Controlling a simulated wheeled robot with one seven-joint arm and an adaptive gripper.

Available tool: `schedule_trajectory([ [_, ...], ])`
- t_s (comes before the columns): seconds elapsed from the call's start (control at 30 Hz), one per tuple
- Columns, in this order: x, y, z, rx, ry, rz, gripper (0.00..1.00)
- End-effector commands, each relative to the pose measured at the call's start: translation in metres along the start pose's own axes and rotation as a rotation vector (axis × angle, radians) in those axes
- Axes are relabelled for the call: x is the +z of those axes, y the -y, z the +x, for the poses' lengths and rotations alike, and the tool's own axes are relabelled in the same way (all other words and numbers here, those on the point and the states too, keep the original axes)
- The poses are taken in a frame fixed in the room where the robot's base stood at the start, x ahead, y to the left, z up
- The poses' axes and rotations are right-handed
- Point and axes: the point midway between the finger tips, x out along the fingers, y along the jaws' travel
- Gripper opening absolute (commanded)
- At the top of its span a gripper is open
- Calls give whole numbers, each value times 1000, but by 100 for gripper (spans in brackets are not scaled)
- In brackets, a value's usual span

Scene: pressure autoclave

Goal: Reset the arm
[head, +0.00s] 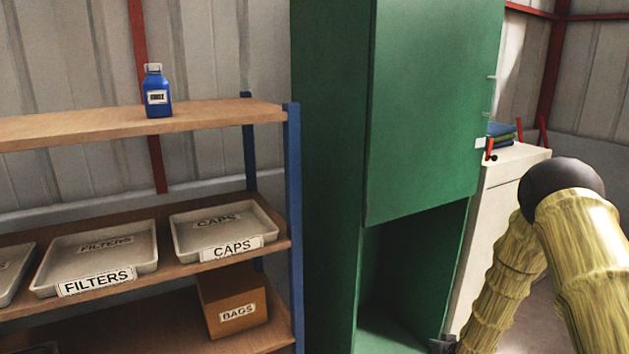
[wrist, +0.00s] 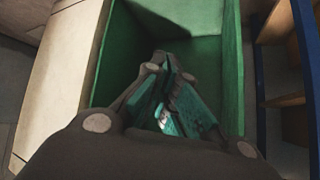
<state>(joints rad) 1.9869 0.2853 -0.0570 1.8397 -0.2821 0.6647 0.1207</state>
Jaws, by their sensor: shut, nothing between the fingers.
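My arm, in a wrinkled yellow sleeve with a dark round joint, stands at the right of the head view, and its lower part bends down to the left. Only a dark bit of my gripper (head: 443,344) shows at the bottom edge of that view, by the lower front of the green cabinet (head: 430,120). In the wrist view my gripper (wrist: 162,64) has its fingers together and empty, with teal parts between the dark links. It points at the open lower compartment of the green cabinet (wrist: 120,60). Whether the fingertips are inside the compartment is unclear.
A shelf unit (head: 294,200) on the left bears a blue bottle (head: 158,98), a FILTERS tray (head: 97,281), a CAPS tray (head: 236,250) and a BAGS box (head: 237,318).

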Motion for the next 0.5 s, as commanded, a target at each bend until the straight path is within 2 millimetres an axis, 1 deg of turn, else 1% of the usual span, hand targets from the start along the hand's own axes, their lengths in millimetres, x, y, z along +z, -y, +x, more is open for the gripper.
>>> schedule_trajectory([
  [0.03,29,9,-7,-1,44,-1,0],
  [0.07,46,14,-11,-1,69,-2,0],
  [0.1,67,20,-17,-1,101,-2,0],
  [0.17,98,29,-28,2,150,-2,0],
  [0.2,120,35,-36,2,184,-5,0],
  [0.27,150,42,-50,5,234,-7,0],
  [0.3,171,47,-60,7,268,-10,0],
  [0.37,201,54,-76,11,319,-12,0],
  [0.4,220,58,-88,14,353,-15,0],
  [0.47,249,64,-107,19,405,-21,0],
  [0.5,267,67,-121,23,440,-25,0],
])
